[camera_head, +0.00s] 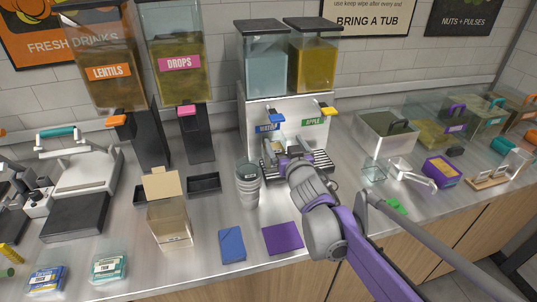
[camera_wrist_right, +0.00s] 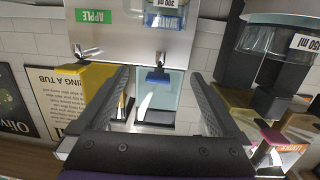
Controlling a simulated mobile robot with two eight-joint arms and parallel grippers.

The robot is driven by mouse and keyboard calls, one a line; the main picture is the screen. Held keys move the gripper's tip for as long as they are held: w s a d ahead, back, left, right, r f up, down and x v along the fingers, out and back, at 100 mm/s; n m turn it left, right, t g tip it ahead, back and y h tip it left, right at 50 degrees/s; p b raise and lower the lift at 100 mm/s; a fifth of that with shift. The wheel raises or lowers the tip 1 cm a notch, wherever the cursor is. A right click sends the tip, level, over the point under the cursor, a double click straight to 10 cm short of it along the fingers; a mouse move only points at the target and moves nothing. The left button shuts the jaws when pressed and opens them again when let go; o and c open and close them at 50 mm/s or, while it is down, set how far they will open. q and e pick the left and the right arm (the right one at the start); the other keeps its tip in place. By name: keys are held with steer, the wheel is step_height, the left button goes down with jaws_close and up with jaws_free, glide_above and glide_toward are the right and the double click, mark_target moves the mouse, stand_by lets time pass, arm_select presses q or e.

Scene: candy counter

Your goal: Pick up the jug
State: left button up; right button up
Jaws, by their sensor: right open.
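My right gripper (camera_head: 286,158) reaches over the drip tray of the silver drink dispenser (camera_head: 250,105). In the right wrist view its two fingers (camera_wrist_right: 159,76) are spread apart, with nothing clearly held between them. A clear vessel that looks like the jug (camera_wrist_right: 166,12) shows at the top edge of that view, cut off by the frame, in front of the dispenser face. In the head view my gripper hides most of the tray area, so I cannot make out the jug's full shape or handle. My left gripper is not in view.
A stack of clear cups (camera_head: 248,185) stands just left of my right gripper. A cardboard box (camera_head: 170,222), a blue pad (camera_head: 231,246) and a purple pad (camera_head: 283,238) lie nearer the front. A small clear container (camera_head: 373,169) and a metal scoop (camera_head: 415,175) are to the right.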

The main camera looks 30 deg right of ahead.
steer(key=w+d+r+t, duration=0.1)
steer(key=w, duration=0.2)
steer(key=b, duration=0.1)
glide_toward(277, 143)
steer(key=x, duration=0.4)
steer(key=shift+w+d+f+n+t+y, duration=0.1)
steer(key=shift+w+d+n+t+y, duration=0.1)
steer(key=shift+w, duration=0.3)
steer(key=shift+w+d+n+t+y, duration=0.1)
steer(key=shift+w+t+y, duration=0.1)
steer(key=shift+w, duration=0.3)
steer(key=x, duration=0.5)
steer(key=shift+w+d+p, duration=0.1)
steer(key=shift+w+p, duration=0.2)
steer(key=shift+w, duration=0.05)
steer(key=shift+s, duration=0.1)
steer(key=shift+c, duration=0.9)
jaws_close()
